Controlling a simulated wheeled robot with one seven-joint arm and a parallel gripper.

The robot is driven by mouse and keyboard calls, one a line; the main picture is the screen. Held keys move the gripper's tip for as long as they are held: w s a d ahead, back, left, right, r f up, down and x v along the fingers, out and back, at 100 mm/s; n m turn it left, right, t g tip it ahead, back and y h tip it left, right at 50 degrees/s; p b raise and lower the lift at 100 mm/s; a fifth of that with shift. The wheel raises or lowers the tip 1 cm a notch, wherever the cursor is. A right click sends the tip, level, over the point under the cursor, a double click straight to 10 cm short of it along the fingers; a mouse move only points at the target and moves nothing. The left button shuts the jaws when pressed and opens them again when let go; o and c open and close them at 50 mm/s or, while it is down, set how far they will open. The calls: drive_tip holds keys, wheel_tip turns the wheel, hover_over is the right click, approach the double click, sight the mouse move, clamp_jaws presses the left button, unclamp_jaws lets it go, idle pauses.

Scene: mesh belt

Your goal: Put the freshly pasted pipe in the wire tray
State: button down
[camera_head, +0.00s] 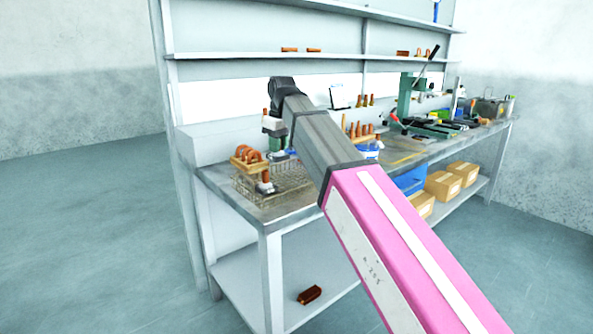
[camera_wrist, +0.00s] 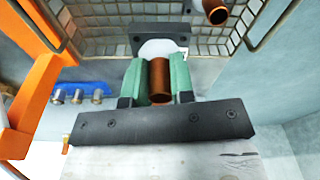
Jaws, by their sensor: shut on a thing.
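My gripper (camera_wrist: 160,78) is shut on a copper pipe (camera_wrist: 159,82), which stands between its two green finger pads in the wrist view. A whitish rounded shape shows just beyond the pipe; I cannot tell whether it is paste. The wire tray (camera_wrist: 248,20) spreads behind and around the fingertips in the wrist view. In the head view the wire tray (camera_head: 303,192) sits on the near left end of the bench, with my wrist above its back part. How high the held pipe is over the tray is unclear.
Another copper pipe (camera_wrist: 215,13) shows at the tray's far side in the wrist view. A wooden rack with copper bends (camera_head: 249,158) stands by the tray's left. A blue-and-white tub (camera_head: 370,150) and upright copper pieces stand to the right. A shelf (camera_head: 235,56) runs above.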

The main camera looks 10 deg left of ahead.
drive_tip(key=w+d+f, duration=0.1)
drive_tip(key=d, duration=0.1)
drive_tip(key=w+d+f, duration=0.1)
drive_tip(key=d+f, duration=0.1)
drive_tip(key=w+d+f, duration=0.1)
drive_tip(key=d, duration=0.1)
drive_tip(key=shift+w+f, duration=0.15)
drive_tip(key=shift+w, duration=0.15)
drive_tip(key=shift+f, duration=1.95)
drive_tip(key=shift+f, duration=0.1)
drive_tip(key=c, duration=1)
unclamp_jaws()
drive_tip(key=r, duration=0.4)
drive_tip(key=d+r, duration=0.1)
drive_tip(key=r, duration=0.7)
drive_tip(key=shift+s+d, duration=0.15)
drive_tip(key=shift+s, duration=0.2)
